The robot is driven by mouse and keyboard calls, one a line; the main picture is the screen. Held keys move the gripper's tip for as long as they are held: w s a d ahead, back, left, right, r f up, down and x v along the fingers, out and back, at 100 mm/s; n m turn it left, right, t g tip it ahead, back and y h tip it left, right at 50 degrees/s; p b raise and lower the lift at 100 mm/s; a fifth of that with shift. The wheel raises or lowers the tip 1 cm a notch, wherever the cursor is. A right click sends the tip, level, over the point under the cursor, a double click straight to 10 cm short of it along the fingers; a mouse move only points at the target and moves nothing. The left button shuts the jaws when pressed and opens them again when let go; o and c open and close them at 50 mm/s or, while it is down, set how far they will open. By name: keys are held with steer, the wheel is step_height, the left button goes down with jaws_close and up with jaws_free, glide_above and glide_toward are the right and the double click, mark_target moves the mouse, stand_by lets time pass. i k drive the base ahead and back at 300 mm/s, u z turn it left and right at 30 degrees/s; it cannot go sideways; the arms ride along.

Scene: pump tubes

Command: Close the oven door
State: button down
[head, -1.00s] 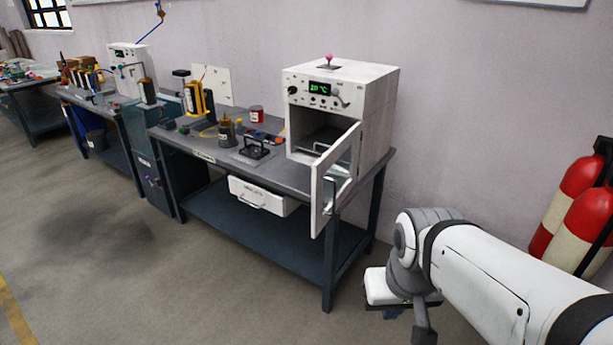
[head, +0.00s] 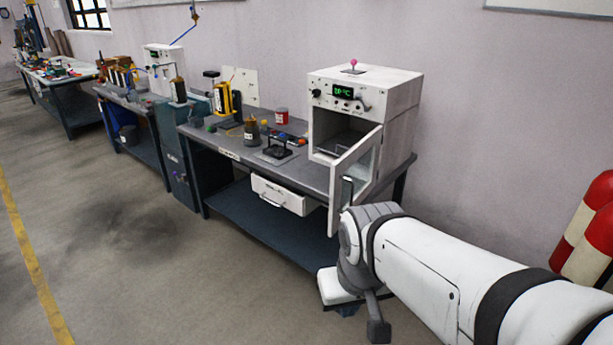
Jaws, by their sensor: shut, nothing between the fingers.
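The white oven (head: 398,108) stands at the right end of the grey workbench. Its door (head: 355,172) is swung wide open toward the front right, so the dark inside (head: 338,140) shows.
A white drawer (head: 283,195) sticks out under the bench top (head: 225,142). Jars and small devices stand left of the oven. Red and white cylinders (head: 590,235) stand at the right wall. The floor (head: 130,260) in front of the benches is clear.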

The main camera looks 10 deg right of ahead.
mark_target(374, 139)
steer(key=z, duration=0.05)
steer(key=i, duration=1)
steer(key=u, duration=0.05)
